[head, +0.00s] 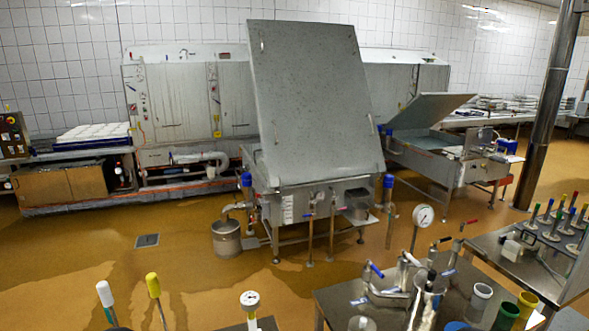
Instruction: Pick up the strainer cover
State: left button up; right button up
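No item is clearly marked as the strainer cover, and I cannot tell for sure which thing it is. A large grey metal panel (318,100) stands raised and tilted over a steel vat (320,200) in the middle. A steel bucket-like vessel (227,240) stands on the floor at the vat's left, by a pipe. A second, smaller lid (428,110) is raised on another steel vat (450,172) at the right. Neither of my grippers shows in the head view.
Another table (515,268) with coloured-handled tools stands at the right. A steel pillar (550,110) rises behind it. The wet brown floor (100,240) is open at left.

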aim_at(428, 282)
jog(key=k+l+z, duration=0.1)
jog(key=l, duration=0.45)
jog(key=k+l+z, duration=0.15)
jog(key=l, duration=0.4)
jog(key=l+z, duration=0.1)
jog(key=l, duration=0.45)
jog(key=i+l, duration=0.3)
jog(key=i+l+u, duration=0.1)
jog(key=i+l, duration=0.15)
jog(key=l, duration=0.25)
jog(key=i+l, duration=0.3)
jog(key=l+u, duration=0.05)
jog(key=l, duration=0.05)
